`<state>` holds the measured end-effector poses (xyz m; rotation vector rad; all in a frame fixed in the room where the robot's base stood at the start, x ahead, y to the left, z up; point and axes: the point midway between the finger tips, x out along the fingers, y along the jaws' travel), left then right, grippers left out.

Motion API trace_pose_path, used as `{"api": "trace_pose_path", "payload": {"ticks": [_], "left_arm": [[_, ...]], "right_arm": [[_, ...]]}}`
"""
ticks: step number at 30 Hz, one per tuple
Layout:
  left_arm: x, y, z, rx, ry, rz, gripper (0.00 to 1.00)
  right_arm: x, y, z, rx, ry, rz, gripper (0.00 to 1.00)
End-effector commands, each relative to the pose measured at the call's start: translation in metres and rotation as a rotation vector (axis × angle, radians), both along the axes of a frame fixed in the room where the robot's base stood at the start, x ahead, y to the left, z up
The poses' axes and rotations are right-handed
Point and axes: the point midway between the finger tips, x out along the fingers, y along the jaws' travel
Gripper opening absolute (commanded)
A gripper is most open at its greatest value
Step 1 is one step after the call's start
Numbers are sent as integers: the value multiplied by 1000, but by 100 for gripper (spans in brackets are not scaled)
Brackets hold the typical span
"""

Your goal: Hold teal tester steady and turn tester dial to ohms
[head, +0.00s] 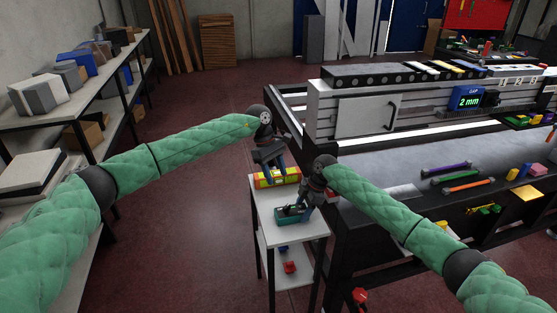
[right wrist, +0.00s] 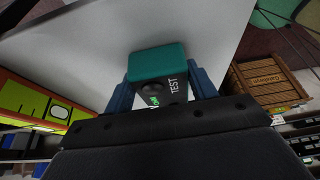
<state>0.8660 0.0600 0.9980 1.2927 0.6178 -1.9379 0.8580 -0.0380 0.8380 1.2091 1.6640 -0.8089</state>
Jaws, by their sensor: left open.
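The teal tester (head: 289,216) sits on the white cart top, partly hidden by my right gripper (head: 303,210). The dial's setting is too small to read. My left gripper (head: 270,168) is open, above a yellow and red case (head: 277,178), behind the tester.
The white cart (head: 312,225) has a lower shelf with a red item (head: 289,267). The vacuum grid table (head: 420,175) stands close on the right, with colored tools on it. A wooden crate (right wrist: 268,82) shows in the right wrist view. Loaded shelves stand at the left. The floor between is clear.

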Motion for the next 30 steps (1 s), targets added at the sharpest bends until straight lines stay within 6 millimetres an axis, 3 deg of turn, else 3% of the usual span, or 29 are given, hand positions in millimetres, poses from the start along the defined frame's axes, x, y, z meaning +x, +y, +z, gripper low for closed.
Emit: {"api": "trace_pose_path", "payload": {"ticks": [1,3,4,16,30], "left_arm": [[0,0,0,0,0,0,50],[0,0,0,0,0,0,50],[0,0,0,0,0,0,50],[0,0,0,0,0,0,50],[0,0,0,0,0,0,50]], "right_arm": [[0,0,0,0,0,0,66],[0,0,0,0,0,0,80],[0,0,0,0,0,0,82],[1,-3,8,0,-1,0,82],[12,-33,83,0,-1,1,82]]}}
